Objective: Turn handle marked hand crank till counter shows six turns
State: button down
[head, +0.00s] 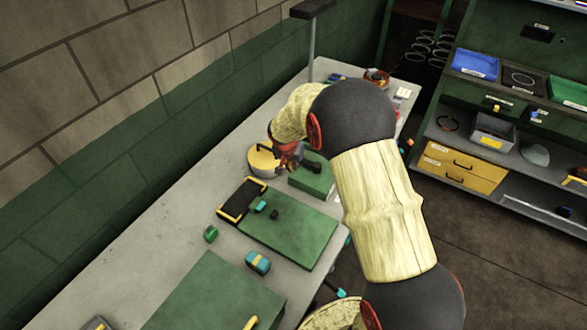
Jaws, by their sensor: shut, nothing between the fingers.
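My arm, in pale sleeves with black joints, reaches over the workbench in the head view. My gripper (284,160) shows small and partly hidden at the arm's far end, low over the bench. It is shut, with nothing seen in it. A round pale drum with a yellow top (262,160) stands just left of it; I cannot tell whether they touch. I cannot make out a handle marked hand crank or a counter reading. My wrist and arm hide part of the bench there.
The grey workbench (135,270) runs along the wall. A green board (290,238), a black tray (242,200) and a teal-and-yellow block (257,262) lie nearer. Shelves with a blue tray (475,64) and yellow drawers (463,167) stand right.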

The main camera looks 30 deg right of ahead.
jog(key=v, duration=0.8)
jog(key=shift+d, duration=0.15)
jog(key=shift+r, duration=0.1)
dwell(2.5)
